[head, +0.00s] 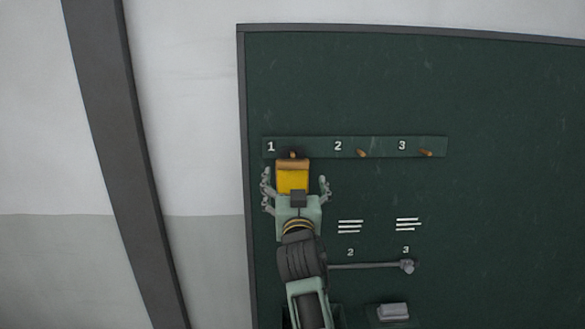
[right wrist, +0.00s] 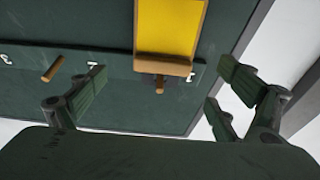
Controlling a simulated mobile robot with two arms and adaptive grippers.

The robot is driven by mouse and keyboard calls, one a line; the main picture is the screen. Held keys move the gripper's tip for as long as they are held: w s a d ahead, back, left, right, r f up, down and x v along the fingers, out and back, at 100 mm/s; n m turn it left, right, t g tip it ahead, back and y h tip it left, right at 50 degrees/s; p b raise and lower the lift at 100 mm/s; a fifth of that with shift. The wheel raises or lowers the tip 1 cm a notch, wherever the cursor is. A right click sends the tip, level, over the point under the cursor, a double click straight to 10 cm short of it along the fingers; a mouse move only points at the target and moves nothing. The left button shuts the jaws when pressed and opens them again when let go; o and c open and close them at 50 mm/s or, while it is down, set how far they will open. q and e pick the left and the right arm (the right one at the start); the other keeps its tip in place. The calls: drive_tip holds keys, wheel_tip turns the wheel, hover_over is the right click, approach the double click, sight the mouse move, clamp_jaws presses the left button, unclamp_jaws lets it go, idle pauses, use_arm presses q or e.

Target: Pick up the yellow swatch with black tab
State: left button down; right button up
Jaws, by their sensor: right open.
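The yellow swatch (head: 292,180) hangs at peg 1 on the dark green board, with a brown bar along its top edge. It also shows in the right wrist view (right wrist: 170,25), at the top, with the brown bar below the yellow. In the right wrist view my fingers (right wrist: 165,80) are spread wide with nothing between the pads. My left gripper is not in view.
The peg rail (head: 375,147) is numbered 1 to 3; peg 2 (head: 362,153) and peg 3 (head: 427,153) are bare. Lower on the board (head: 500,180) are a grey rod with a knob (head: 407,266) and a light grey block (head: 393,311). A dark post (head: 115,130) stands left.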

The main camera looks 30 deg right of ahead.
sight(293, 170)
drive_tip(key=p+x, duration=0.2)
drive_tip(key=x, duration=0.2)
drive_tip(key=shift+w+a, duration=0.15)
drive_tip(key=shift+w, duration=0.05)
drive_tip(key=shift+w+d+f, duration=0.15)
drive_tip(key=shift+w+d, duration=0.3)
drive_tip(key=shift+w, duration=0.15)
drive_tip(key=shift+c, duration=0.2)
drive_tip(key=shift+a, duration=0.1)
drive_tip(key=c, duration=1.2)
